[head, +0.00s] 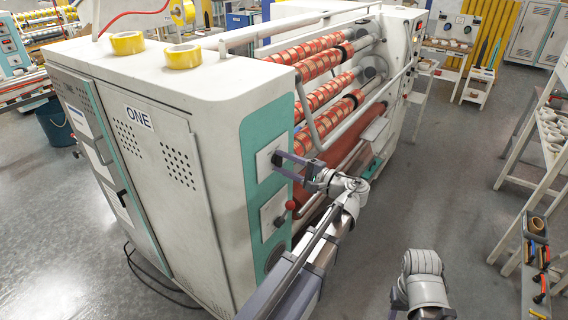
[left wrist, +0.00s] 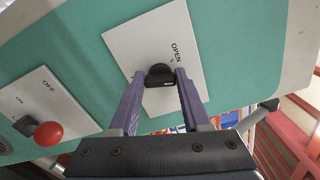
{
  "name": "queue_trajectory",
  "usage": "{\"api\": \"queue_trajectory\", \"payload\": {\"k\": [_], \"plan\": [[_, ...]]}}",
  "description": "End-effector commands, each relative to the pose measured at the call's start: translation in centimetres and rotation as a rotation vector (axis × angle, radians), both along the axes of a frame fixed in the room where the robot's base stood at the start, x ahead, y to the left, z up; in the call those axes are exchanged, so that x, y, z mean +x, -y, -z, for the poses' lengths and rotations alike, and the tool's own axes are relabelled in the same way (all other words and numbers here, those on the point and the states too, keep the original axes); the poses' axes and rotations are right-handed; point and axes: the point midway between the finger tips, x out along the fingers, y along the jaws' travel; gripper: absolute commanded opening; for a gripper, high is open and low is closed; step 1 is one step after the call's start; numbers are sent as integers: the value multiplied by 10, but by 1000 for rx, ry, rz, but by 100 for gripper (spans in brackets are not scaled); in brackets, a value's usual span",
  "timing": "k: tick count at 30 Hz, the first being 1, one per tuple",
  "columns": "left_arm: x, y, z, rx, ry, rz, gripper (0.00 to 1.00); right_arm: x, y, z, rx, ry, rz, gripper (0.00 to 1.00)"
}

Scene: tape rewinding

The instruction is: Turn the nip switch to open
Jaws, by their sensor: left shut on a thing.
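The nip switch (left wrist: 160,74) is a black knob on a white square plate (left wrist: 122,40) with the word OPEN printed on it. In the head view its plate (head: 265,163) is on the teal end panel of the machine, and the knob is too small to make out behind the fingers. My left gripper (head: 279,160) reaches the plate; in the left wrist view its two purple fingers (left wrist: 160,80) are on both sides of the knob, shut on it. My right arm (head: 424,280) shows at the bottom right, but its gripper is not visible.
Grey floor (head: 445,190) is clear right of the machine.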

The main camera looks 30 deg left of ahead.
Motion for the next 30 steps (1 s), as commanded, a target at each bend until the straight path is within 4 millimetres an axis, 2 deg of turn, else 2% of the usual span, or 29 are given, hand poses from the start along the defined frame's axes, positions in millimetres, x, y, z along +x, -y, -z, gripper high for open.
{"api": "queue_trajectory", "payload": {"k": [18,30], "plan": [[0,0,3,-46,555,-1,0,0,0,3,0,0,0,50],[0,0,4,-64,766,-2,0,0,0,4,0,0,0,50]]}}
